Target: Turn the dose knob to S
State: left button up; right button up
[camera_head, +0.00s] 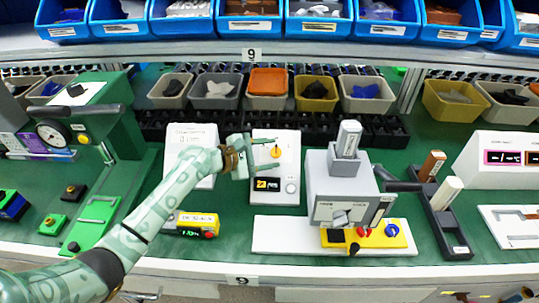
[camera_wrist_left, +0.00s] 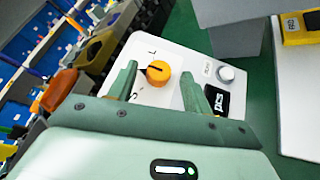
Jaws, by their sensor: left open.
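The orange dose knob (camera_head: 277,153) sits on the upper face of a white device (camera_head: 288,187) at mid table. In the left wrist view the knob (camera_wrist_left: 158,74) has a dark pointer line toward the left of that picture. Small letters, apparently L and S, are printed around it; they are hard to read. My left gripper (camera_head: 262,156) is open at the device's left side. In the left wrist view its fingers (camera_wrist_left: 158,88) stand on either side of the knob, with gaps visible; contact cannot be judged. My right gripper is not in view.
A black display (camera_head: 268,184) and grey round button (camera_head: 291,187) are on the device. A grey press-like machine (camera_head: 333,170) stands close on the right. Another white box (camera_head: 192,137) is behind my left arm. Bins (camera_head: 268,88) line the back.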

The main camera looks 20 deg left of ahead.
pick_arm(q)
jog(key=shift+w+d, duration=0.1)
jog(key=shift+w, duration=0.05)
jog(key=c, duration=1)
